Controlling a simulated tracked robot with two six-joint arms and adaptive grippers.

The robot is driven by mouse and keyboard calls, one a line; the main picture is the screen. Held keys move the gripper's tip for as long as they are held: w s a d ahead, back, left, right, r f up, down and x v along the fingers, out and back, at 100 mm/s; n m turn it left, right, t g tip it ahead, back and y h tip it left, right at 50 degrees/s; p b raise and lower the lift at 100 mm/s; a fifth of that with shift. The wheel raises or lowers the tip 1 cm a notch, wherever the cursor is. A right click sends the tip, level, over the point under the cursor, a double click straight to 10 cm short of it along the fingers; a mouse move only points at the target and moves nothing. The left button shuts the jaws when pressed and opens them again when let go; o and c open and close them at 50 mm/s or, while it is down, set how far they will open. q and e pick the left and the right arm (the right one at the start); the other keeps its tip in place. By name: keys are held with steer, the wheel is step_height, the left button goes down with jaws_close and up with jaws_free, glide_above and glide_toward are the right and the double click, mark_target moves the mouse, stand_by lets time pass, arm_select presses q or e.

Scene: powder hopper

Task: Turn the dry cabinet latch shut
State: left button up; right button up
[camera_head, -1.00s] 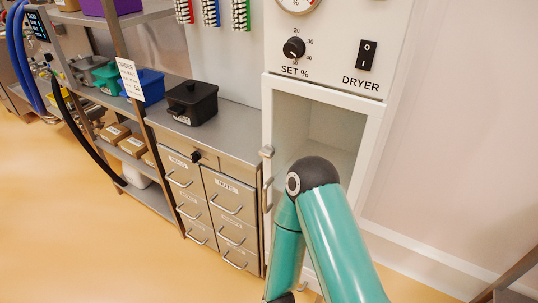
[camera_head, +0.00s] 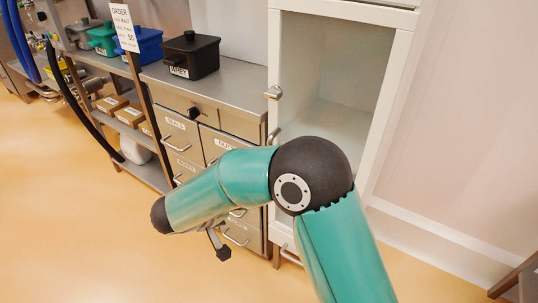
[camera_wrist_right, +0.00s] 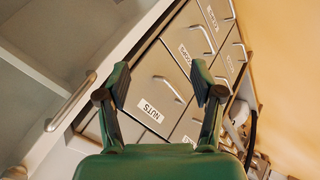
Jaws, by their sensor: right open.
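The white dry cabinet (camera_head: 399,50) stands in the middle of the head view, with a pale interior behind its front frame. A small metal latch (camera_head: 272,93) sits on its left frame edge, above a bar handle (camera_head: 273,136) partly hidden by my right arm. The latch's turned position is too small to tell. The bar handle (camera_wrist_right: 71,101) also shows in the right wrist view, left of my gripper. My right gripper (camera_wrist_right: 158,90) is open and empty, its fingers toward the drawer fronts. In the head view its fingertip shows below my forearm. My left gripper is not in view.
Labelled metal drawers (camera_head: 180,137) stand left of the cabinet, with pull handles sticking out. A black lidded box (camera_head: 191,55) sits on the counter above them. A shelf with bins (camera_head: 147,46) stands further left. The floor (camera_head: 90,230) in front is clear.

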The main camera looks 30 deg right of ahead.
steer(key=w+r+m+t+h+b, duration=0.3)
steer(key=r+m+h, duration=0.2)
steer(key=r, duration=0.8)
steer(key=m+h+b, duration=0.2)
steer(key=m+h, duration=0.2)
steer(key=m, duration=0.3)
glide_toward(269, 96)
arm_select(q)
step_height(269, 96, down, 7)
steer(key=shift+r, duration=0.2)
arm_select(e)
steer(key=x, duration=1)
steer(key=c, duration=1.1)
steer(key=shift+c, duration=0.2)
